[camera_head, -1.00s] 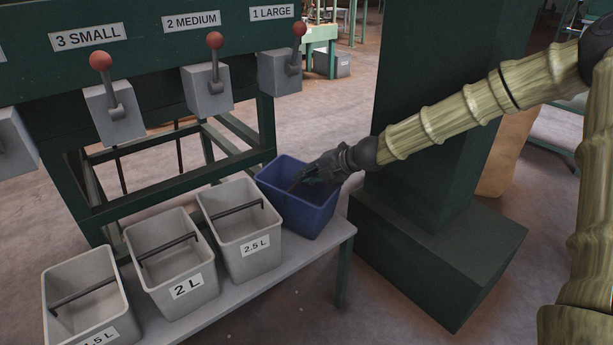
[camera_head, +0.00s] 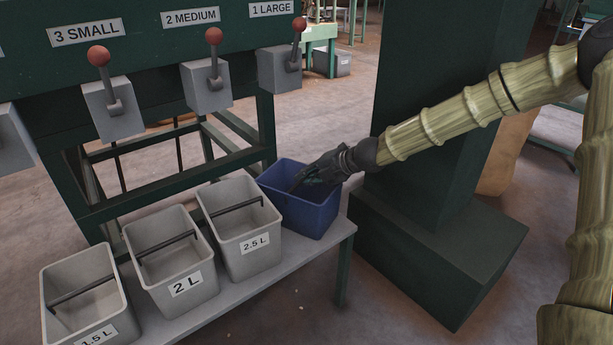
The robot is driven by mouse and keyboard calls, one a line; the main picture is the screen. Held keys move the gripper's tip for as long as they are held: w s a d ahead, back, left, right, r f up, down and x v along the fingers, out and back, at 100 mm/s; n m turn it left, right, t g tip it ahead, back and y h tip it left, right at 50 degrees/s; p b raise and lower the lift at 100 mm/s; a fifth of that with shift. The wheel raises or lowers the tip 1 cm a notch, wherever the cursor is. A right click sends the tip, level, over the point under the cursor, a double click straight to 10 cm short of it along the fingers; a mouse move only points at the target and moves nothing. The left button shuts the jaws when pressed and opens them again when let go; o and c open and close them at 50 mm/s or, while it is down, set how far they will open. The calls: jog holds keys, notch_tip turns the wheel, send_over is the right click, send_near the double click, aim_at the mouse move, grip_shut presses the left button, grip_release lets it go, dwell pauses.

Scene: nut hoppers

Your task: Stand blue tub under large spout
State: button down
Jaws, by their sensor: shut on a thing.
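The blue tub (camera_head: 308,219) stands upright at the right end of the grey bench, just right of the tub marked 2.5 L. My gripper (camera_head: 298,184) reaches into the tub's open top from the right. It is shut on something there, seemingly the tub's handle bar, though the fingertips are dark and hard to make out. The large spout (camera_head: 279,72), under the sign "1 LARGE", is a grey box with a red-knobbed lever at the upper middle. It is above and behind the blue tub, not touching it.
Grey tubs marked 2.5 L (camera_head: 253,243), 2 L (camera_head: 188,286) and 1.5 L (camera_head: 97,328) line the bench (camera_head: 270,272). The medium spout (camera_head: 206,88) and small spout (camera_head: 112,110) are left of the large one. A dark green pillar (camera_head: 425,240) stands close on the right.

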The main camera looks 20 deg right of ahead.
jog(key=shift+s+f+b, duration=0.25)
jog(key=shift+f+b, duration=0.15)
jog(key=shift+f, duration=0.35)
jog(key=c, duration=1.5)
grip_release()
jog(key=shift+w+f, duration=0.15)
jog(key=shift+r, duration=0.3)
jog(key=shift+d+r, duration=0.15)
jog(key=shift+v, duration=5.75)
